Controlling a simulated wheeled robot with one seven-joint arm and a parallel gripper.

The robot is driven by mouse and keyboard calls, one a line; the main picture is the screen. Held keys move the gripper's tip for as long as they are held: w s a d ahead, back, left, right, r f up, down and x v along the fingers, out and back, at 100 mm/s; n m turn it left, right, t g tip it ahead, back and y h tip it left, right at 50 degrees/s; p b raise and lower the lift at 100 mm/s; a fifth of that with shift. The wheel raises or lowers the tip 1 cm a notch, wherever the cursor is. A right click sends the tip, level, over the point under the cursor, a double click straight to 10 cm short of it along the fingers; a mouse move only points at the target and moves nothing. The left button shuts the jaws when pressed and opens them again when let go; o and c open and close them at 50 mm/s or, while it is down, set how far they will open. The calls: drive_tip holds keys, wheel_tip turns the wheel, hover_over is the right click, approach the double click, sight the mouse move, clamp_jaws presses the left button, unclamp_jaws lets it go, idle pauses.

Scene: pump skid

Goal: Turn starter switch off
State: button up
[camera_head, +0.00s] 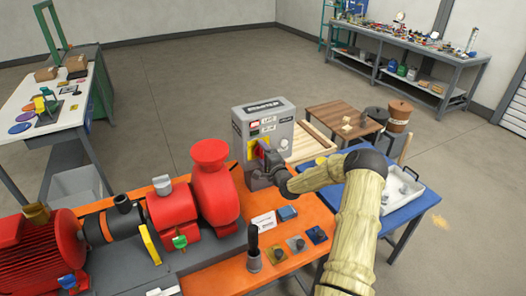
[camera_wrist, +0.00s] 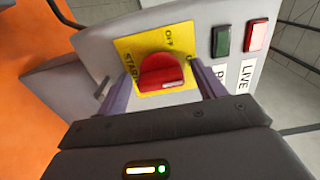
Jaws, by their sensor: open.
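The starter switch is a red knob (camera_wrist: 162,73) on a yellow plate (camera_wrist: 180,42) marked START and OFF, on the front of a grey control box (camera_head: 278,117). In the wrist view my gripper (camera_wrist: 165,78) is open, with one finger on each side of the knob. I cannot tell whether the fingers touch it. The knob's ridge lies roughly across the wrist picture; its exact setting is hard to read. In the head view my gripper (camera_head: 262,160) is at the box front and hides much of the knob.
A green indicator (camera_wrist: 222,41) and a pale red one (camera_wrist: 257,35) sit beside the yellow plate. The red pump (camera_head: 212,183) stands left of my gripper on the orange skid (camera_head: 290,276). A black-handled lever (camera_head: 253,244) stands in front. A blue table (camera_head: 408,216) is at right.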

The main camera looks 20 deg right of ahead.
drive_tip(key=shift+w, duration=0.4)
drive_tip(key=shift+s, duration=0.15)
